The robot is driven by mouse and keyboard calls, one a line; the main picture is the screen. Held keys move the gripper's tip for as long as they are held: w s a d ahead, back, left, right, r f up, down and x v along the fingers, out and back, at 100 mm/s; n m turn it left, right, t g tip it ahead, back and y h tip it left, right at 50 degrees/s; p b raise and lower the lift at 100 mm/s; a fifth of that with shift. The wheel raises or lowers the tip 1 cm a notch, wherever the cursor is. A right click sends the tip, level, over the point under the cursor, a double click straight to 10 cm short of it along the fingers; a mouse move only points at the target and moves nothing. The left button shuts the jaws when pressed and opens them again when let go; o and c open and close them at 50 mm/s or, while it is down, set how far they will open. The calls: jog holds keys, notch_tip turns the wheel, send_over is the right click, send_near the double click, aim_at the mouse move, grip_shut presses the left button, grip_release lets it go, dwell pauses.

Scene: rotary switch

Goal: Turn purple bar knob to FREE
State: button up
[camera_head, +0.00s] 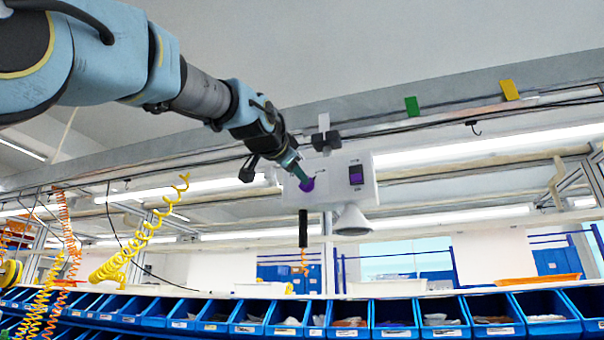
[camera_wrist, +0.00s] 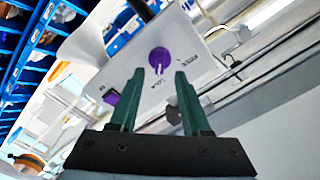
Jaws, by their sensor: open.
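The purple bar knob (camera_wrist: 159,58) sits on the face of a white box (camera_wrist: 203,62). In the wrist view it is just beyond my fingertips, with its bar pointing roughly down between them. Small dark labels stand around it, too small to read surely. My gripper (camera_wrist: 160,72) has two green fingers, spread apart with nothing between them. In the head view my gripper (camera_head: 297,170) reaches from the upper left to the knob (camera_head: 307,184) on the left part of the box (camera_head: 335,188). It partly covers the knob there. I cannot tell whether the fingers touch it.
A dark and purple rocker-like part (camera_head: 356,175) is on the box's right side. A white cone (camera_head: 352,220) and a black cylinder (camera_head: 303,228) hang below the box. Blue bins (camera_head: 395,330) line the bottom. A yellow coiled hose (camera_head: 140,245) hangs at left.

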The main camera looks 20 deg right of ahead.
aim_at(310, 186)
jog(key=shift+p+x, duration=1)
jog(key=shift+x, duration=1.55)
grip_shut()
